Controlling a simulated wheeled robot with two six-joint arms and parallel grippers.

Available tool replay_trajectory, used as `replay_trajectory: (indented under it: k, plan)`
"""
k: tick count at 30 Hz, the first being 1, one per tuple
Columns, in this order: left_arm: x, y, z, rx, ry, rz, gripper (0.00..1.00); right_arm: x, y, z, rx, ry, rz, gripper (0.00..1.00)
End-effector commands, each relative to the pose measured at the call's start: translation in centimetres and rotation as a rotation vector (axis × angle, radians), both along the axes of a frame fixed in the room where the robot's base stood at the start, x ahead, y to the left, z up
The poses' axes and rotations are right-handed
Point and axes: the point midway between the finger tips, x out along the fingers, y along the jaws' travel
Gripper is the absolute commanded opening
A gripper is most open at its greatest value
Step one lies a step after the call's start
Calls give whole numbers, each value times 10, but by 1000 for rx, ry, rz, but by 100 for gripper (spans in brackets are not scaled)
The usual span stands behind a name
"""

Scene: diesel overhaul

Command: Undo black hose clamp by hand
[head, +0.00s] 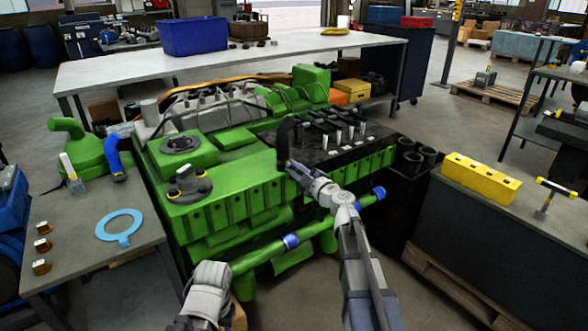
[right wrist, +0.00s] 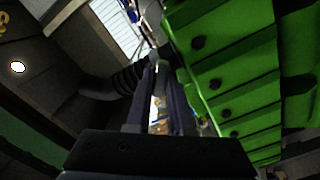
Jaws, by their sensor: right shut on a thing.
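A black hose (head: 284,136) stands up at the near edge of the engine's black top section, and its top bends over. A dark ribbed hose also shows left of the fingers in the right wrist view (right wrist: 112,87). My right gripper (head: 290,168) reaches to the foot of the black hose. In the right wrist view its two fingers (right wrist: 154,68) are closed together at their tips on something small, which fits the black hose clamp. The fingers and the dark surroundings mostly hide the clamp, so its state cannot be told.
The green engine (head: 225,200) fills the middle. A grey side table (head: 75,235) with a blue ring gasket (head: 120,226) stands left. A dark workbench (head: 500,240) with a yellow block (head: 481,178) stands right. A long table (head: 110,75) with a blue bin (head: 193,36) is behind.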

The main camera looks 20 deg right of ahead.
Motion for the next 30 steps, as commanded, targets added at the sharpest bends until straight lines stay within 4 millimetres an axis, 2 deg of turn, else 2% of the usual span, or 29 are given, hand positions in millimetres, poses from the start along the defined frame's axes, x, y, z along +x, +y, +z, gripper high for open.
replay_trajectory:
  k: [17,18,24,30]
  plan:
    - [0,0,0,0,0,0,50,1,0,0,-13,-5,0,0]
    - [0,0,0,0,0,0,50,1,0,0,-13,-5,0,24]
    - [0,0,0,0,0,0,50,0,0,0,-13,-5,0,47]
    - [0,0,0,0,0,0,50,0,0,0,-13,-5,0,49]
